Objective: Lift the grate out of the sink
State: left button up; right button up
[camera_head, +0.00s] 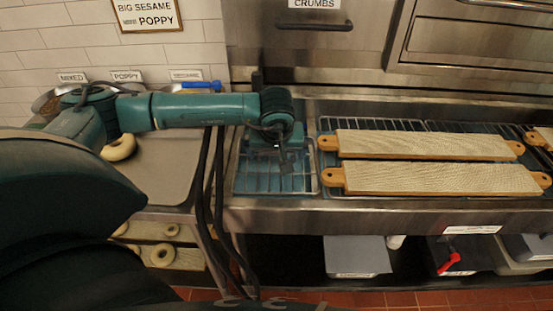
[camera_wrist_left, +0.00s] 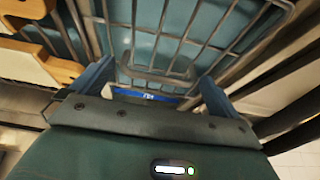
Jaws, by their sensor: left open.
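The wire grate (camera_head: 250,183) lies in the sink (camera_head: 232,209) at the left end of the steel counter. Blue-green shows beneath its bars. My left gripper (camera_head: 286,172) is over the grate's right half, pointing down, with the arm reaching in from the left. In the left wrist view the open gripper (camera_wrist_left: 155,85) has one finger at each side, and the grate's bars (camera_wrist_left: 188,38) fill the space ahead. A bar of the grate crosses between the fingers; I cannot tell whether they touch it. My right gripper is not in view.
Two long bagel boards (camera_head: 430,145) with wooden handles lie on racks right of the grate, one handle close to my gripper. A steel panel with a handle (camera_head: 313,26) stands behind. A bagel (camera_head: 119,147) lies on the left counter. Bins (camera_head: 357,257) sit below.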

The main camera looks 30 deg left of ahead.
pick_arm(q)
jog(key=shift+w+a+f, duration=0.15)
jog(key=shift+w+f, duration=0.05)
jog(key=shift+f, duration=0.5)
jog(key=shift+c, duration=0.3)
jog(key=shift+r, duration=0.1)
jog(key=c, duration=1)
jog(key=shift+o, duration=0.2)
